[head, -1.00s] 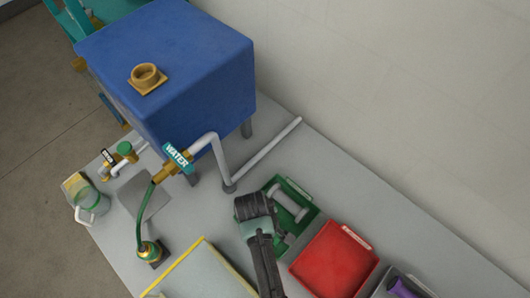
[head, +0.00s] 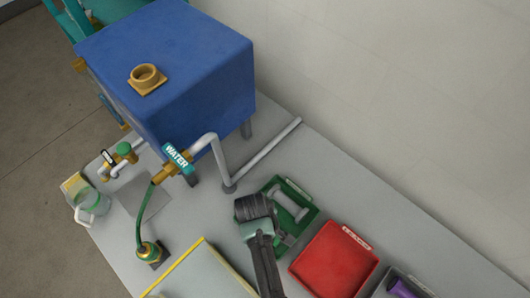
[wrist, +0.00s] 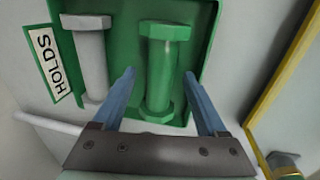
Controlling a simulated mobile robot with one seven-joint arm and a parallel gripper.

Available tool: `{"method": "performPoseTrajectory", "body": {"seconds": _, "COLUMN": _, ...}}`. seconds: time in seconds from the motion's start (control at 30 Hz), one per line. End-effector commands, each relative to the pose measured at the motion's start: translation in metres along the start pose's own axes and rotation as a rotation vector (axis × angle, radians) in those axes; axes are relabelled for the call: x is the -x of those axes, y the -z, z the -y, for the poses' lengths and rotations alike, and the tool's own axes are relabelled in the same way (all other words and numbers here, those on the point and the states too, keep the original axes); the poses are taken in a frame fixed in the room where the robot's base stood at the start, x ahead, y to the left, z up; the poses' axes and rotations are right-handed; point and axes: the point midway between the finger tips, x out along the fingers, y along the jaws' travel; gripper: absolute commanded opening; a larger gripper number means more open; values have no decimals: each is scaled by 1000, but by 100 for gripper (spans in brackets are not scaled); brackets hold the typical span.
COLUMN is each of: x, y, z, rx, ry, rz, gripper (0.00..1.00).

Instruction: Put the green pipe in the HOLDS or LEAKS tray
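The green pipe (wrist: 163,70), with flanged ends, lies in the green HOLDS tray (wrist: 121,42) in the wrist view. A grey pipe (wrist: 91,60) lies beside it in the same tray, on the side of the HOLDS label (wrist: 46,62). My gripper (wrist: 160,76) is open, with one finger on each side of the green pipe and small gaps showing. In the head view my arm's end covers part of the green tray (head: 312,222), and the green pipe is hard to make out there.
The red tray (head: 335,262) stands beside the green one and looks empty. A grey tray (head: 428,292) with a purple piece (head: 400,288) is further right. A blue tank (head: 165,70) and a grey tube (head: 265,155) are behind. A green hose (head: 140,215) stands at left.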

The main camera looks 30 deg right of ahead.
Motion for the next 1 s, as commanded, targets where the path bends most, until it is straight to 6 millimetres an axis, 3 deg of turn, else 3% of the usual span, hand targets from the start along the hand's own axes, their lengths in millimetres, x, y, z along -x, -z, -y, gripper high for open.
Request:
{"method": "performPoseTrajectory", "body": {"seconds": 0.23, "x": 1, "y": -1, "z": 1, "rx": 0, "ry": 2, "rz": 2, "gripper": 75}}
{"method": "performPoseTrajectory", "body": {"seconds": 0.37, "x": 12, "y": 0, "z": 0, "rx": 1, "ry": 0, "rz": 0, "gripper": 75}}
{"method": "performPoseTrajectory", "body": {"seconds": 0.8, "x": 94, "y": 1, "z": 0, "rx": 1, "ry": -2, "rz": -3, "gripper": 75}}
{"method": "performPoseTrajectory", "body": {"seconds": 1.0, "x": 121, "y": 0, "z": 0, "rx": 1, "ry": 0, "rz": -1, "gripper": 75}}
